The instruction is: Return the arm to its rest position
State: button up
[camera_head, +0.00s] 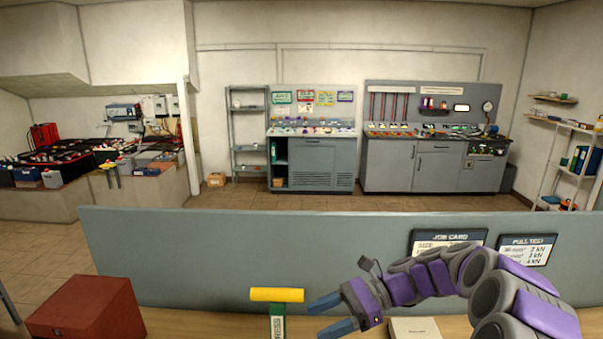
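My purple and grey arm reaches in from the lower right, bent low over the bench. My gripper (328,316) points left with its two blue-grey fingers apart, and nothing shows between them. The fingers are just right of a green post marked "PRESS" (278,327) with a yellow bar handle (277,295) on top. There is a small gap between the fingertips and the handle in the picture; I cannot tell their difference in depth.
A red box (88,309) sits on the wooden bench (185,324) at left. A pale box (414,328) lies beneath my arm. A grey panel (240,250) with a job card (447,240) and a pull test card (526,249) stands behind. Workstations and shelves line the far wall.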

jog(key=s+a+f+n+h+b, duration=0.2)
jog(key=s+n+h, duration=0.55)
jog(key=s, duration=1.05)
jog(key=s+d+f+n+t+h+b, duration=0.1)
jog(key=s+d+f+n+h, duration=0.2)
jog(key=s+d, duration=0.2)
jog(key=s+d+f+n+t+h+b, duration=0.1)
jog(key=s+d+f+n+h, duration=0.2)
jog(key=s+d, duration=0.3)
jog(key=s+n, duration=0.1)
jog(key=s, duration=0.2)
jog(key=shift+s+f+h, duration=0.15)
jog(key=shift+f+h, duration=0.1)
jog(key=shift+h, duration=0.1)
